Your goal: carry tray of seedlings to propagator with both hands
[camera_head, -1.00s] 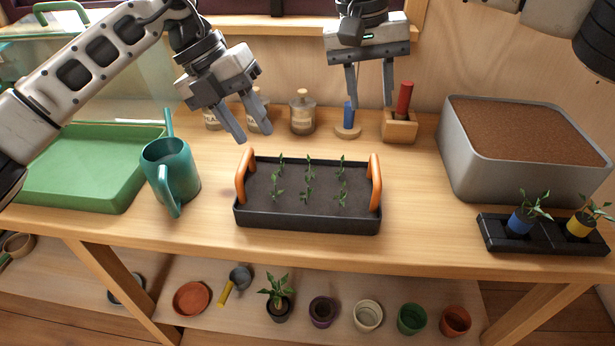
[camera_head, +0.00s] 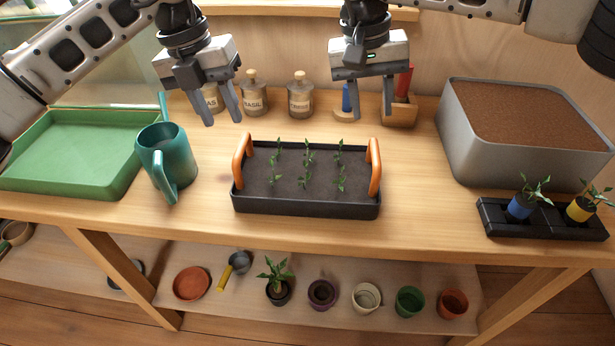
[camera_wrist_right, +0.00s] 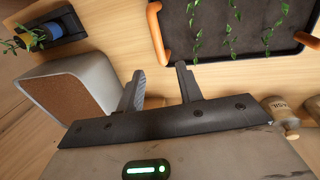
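The black seedling tray (camera_head: 305,206) sits on the middle of the bench with several green seedlings in dark soil. It has an orange handle at its left end (camera_head: 241,158) and one at its right end (camera_head: 375,167). The tray also shows in the right wrist view (camera_wrist_right: 215,57). The green open tray-like base (camera_head: 70,184) at the left, under a clear cover, may be the propagator. My left gripper (camera_head: 222,115) is open and empty, above and behind the left handle. My right gripper (camera_head: 371,110) is open and empty, above and behind the right handle.
A teal watering can (camera_head: 168,163) stands between the tray and the green base. Bottles (camera_head: 301,95) and a wooden block (camera_head: 399,112) stand behind. A grey soil bin (camera_head: 525,140) and a black holder with potted plants (camera_head: 540,222) are at right.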

